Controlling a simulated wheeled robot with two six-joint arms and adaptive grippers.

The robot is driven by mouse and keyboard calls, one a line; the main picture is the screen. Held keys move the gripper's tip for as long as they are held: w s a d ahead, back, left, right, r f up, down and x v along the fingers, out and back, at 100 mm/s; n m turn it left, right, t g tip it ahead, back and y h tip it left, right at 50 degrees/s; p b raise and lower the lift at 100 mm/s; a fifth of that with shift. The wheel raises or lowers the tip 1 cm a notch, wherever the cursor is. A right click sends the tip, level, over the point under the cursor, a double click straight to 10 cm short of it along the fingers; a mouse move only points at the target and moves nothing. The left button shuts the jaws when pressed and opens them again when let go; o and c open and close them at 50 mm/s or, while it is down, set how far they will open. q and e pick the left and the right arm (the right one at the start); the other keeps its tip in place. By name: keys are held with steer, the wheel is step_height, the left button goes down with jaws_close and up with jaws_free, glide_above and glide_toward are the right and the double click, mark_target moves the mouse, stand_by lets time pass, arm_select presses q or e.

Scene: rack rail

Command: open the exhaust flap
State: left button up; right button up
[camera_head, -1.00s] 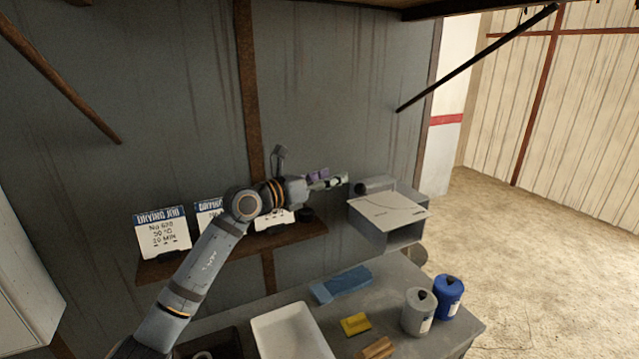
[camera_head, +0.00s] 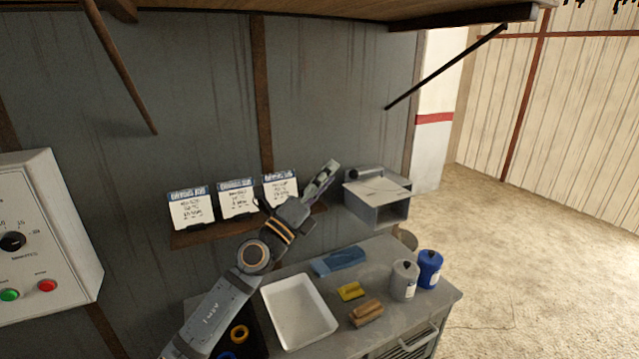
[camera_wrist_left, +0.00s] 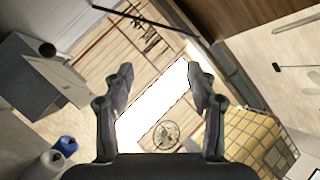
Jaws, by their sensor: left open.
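A grey metal box (camera_head: 390,207) with a light plate (camera_head: 376,190) on top is at the wall, right of the shelf. Its front is hollow and dark, and a dark round part sits at its upper back left. I cannot tell for sure which part is the exhaust flap. The box also shows at the upper left of the left wrist view (camera_wrist_left: 38,82). My left gripper (camera_head: 328,172) is open and empty, pointing up and right, just left of the box in the head view. Its spread fingers (camera_wrist_left: 160,80) show nothing between them. My right gripper is not in view.
A workbench (camera_head: 440,290) below holds a white tray (camera_head: 300,312), blue cloth (camera_head: 340,260), yellow sponge (camera_head: 350,291), wooden block (camera_head: 366,312), and grey (camera_head: 404,280) and blue (camera_head: 430,268) canisters. Cards (camera_head: 237,199) stand on the shelf. A control box (camera_head: 45,240) is at left.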

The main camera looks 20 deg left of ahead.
arm_select(q)
steer(key=n+y, duration=0.1)
steer(key=a+n+t+y, duration=0.1)
steer(key=n, duration=0.1)
steer(key=shift+s+a+f, duration=0.15)
steer(key=shift+f, duration=0.25)
steer(key=shift+s, duration=0.1)
steer(key=shift+y, duration=0.4)
